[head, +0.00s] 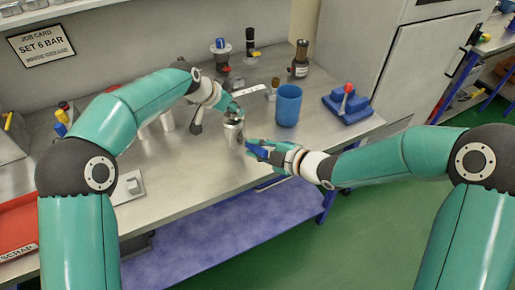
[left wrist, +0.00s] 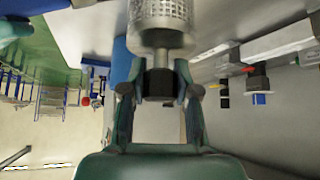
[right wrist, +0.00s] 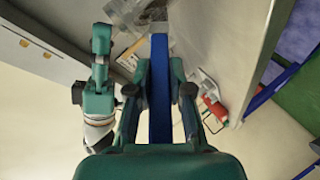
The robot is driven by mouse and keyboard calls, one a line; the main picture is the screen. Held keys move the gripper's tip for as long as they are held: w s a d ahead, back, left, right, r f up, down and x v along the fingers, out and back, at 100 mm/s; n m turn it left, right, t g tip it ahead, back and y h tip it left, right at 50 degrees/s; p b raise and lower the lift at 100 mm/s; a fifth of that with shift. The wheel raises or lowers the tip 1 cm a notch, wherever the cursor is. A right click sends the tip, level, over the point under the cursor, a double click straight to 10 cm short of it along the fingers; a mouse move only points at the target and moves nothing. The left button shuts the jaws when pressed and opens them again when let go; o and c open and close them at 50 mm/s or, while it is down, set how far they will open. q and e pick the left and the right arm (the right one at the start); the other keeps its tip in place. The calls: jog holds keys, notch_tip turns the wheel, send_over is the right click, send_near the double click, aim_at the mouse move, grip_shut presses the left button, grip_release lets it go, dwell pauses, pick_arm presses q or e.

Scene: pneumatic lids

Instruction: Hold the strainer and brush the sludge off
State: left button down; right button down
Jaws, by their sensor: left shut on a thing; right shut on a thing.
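The strainer (head: 234,132) is a silvery mesh cylinder hanging below my left gripper (head: 236,111) over the front of the bench. The left wrist view shows its perforated body (left wrist: 160,12), with my left gripper (left wrist: 160,85) shut on the dark end of its stem. My right gripper (head: 254,150) is shut on the brush, whose blue handle (right wrist: 160,90) runs forward between the fingers. The brush's far end is close to the strainer; I cannot tell whether they touch. The bristles and any sludge are not clear.
A blue cup (head: 287,105) stands on the bench right of the strainer. A blue block with a red-topped lever (head: 347,103) is farther right. Several bottles and fittings stand behind. A red tray (head: 18,228) is at far left. The bench front is mostly clear.

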jog(key=shift+w, duration=0.2)
dwell(0.3)
jog(key=shift+r, duration=0.1)
jog(key=shift+r, duration=0.5)
jog(key=shift+r, duration=0.1)
jog(key=shift+a+r, duration=0.1)
jog(key=shift+r, duration=0.4)
jog(key=shift+f, duration=0.65)
